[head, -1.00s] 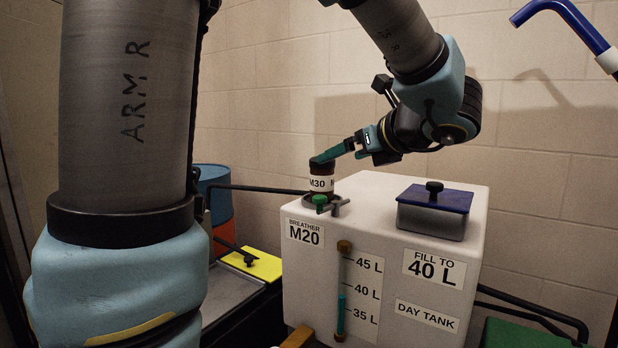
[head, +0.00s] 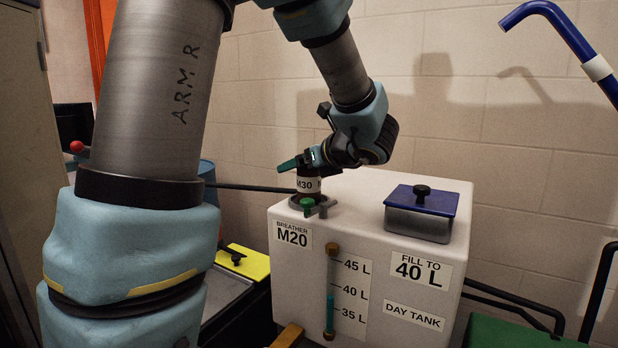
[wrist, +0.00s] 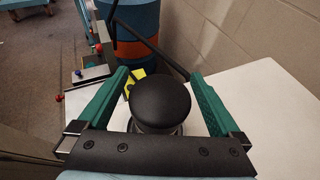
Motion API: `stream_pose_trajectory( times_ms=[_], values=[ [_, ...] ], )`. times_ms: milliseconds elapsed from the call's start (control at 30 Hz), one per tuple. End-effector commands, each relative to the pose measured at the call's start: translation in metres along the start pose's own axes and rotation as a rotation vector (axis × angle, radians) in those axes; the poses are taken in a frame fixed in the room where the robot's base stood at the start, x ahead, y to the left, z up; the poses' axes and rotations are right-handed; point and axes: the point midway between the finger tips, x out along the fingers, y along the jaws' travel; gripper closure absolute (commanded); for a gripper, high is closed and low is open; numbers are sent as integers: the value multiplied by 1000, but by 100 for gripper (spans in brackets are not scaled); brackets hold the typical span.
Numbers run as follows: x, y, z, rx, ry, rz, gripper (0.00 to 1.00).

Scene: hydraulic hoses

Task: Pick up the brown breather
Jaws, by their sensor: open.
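The brown breather (head: 308,197), with a white band reading M30, stands upright on the top left corner of the white day tank (head: 290,265). Its round dark cap (wrist: 160,103) fills the middle of the wrist view. My gripper (head: 297,162) is open at the breather's top. In the wrist view its two green fingers (wrist: 160,76) lie on either side of the cap, with a gap at each side.
The tank front has a BREATHER M20 label (head: 292,235) and a sight gauge (head: 331,290). A blue-lidded box (head: 421,212) with a black knob stands on the tank's right side. A black hose (head: 250,188) runs behind the breather at left. A wall stands behind.

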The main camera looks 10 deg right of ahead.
Motion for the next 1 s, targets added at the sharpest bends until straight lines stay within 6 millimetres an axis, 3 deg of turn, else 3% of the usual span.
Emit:
stream_pose_trajectory(
  times_ms=[267,1000],
  values=[
    [4,0,0,0,0,-2,0],
    [3,0,0,0,0,-1,83]
  ],
)
